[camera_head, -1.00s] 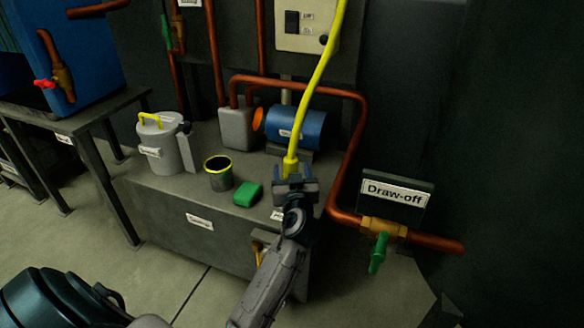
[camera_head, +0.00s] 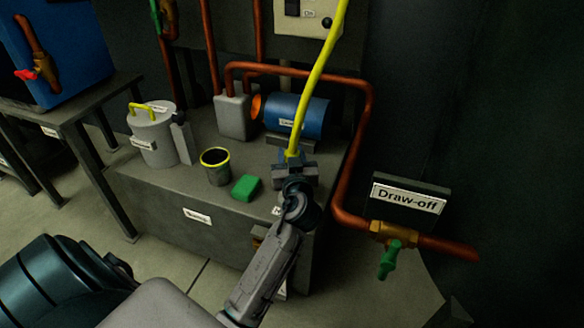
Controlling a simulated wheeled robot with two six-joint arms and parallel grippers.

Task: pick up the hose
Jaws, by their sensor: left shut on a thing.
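The yellow hose (camera_head: 318,75) hangs down from the top edge of the head view to the grey bench. Its lower end is at my left gripper (camera_head: 293,164), which is shut on it above the right part of the bench top. The fingertips are small and partly hidden by the gripper body and wrist. The upper end of the hose is out of view. My right gripper is not in view.
On the bench (camera_head: 150,190) stand a lidded grey can (camera_head: 152,138), a dark yellow-rimmed cup (camera_head: 216,168), a green block (camera_head: 245,188) and a blue motor (camera_head: 297,115). A copper pipe (camera_head: 357,150) runs right to the draw-off valve (camera_head: 392,250).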

